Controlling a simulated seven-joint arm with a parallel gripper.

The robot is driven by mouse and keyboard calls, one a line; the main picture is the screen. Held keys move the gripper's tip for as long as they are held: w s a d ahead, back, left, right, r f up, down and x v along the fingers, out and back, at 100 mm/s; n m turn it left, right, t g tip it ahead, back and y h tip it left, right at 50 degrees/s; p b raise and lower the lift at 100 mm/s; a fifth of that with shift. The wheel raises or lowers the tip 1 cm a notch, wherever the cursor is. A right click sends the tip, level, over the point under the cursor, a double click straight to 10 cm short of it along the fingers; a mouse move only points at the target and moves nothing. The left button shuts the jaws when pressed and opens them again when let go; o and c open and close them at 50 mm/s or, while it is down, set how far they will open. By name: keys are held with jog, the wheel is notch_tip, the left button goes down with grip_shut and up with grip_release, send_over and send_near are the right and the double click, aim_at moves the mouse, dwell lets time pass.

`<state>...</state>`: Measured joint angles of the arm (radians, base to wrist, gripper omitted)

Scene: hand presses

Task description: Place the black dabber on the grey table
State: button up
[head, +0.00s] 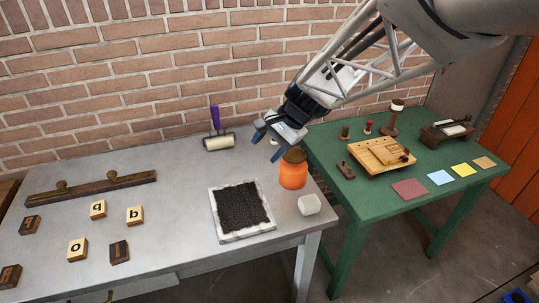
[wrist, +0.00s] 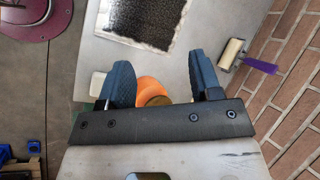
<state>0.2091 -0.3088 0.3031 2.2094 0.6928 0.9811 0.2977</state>
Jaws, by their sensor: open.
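The grey table (head: 165,195) fills the left and middle of the head view; part of its top shows in the wrist view (wrist: 93,48). My gripper (head: 268,145) is open and empty above its right end, just up and left of an orange jar (head: 293,176) with a dark brown top. In the wrist view the jar (wrist: 151,87) lies between and beyond my open fingers (wrist: 162,78). I cannot tell for sure which thing is the black dabber. A dark, knobbed, upright piece with a pale band (head: 390,121) stands on the green table (head: 375,210).
A black inked slab (head: 240,208), a white block (head: 309,204) and a purple-handled roller (head: 218,141) are near the jar. Letter blocks and a two-knobbed bar (head: 92,187) lie left. The green table also holds a wooden tray (head: 381,156), small stamps and coloured squares. A brick wall stands behind.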

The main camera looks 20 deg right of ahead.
jog(key=s+r+n+h, duration=0.3)
jog(key=s+n+h, duration=0.3)
jog(key=s, duration=1.4)
jog(key=n, duration=0.4)
jog(key=shift+s+a+r, duration=0.15)
jog(key=shift+a+r, duration=0.05)
jog(key=shift+a, duration=0.1)
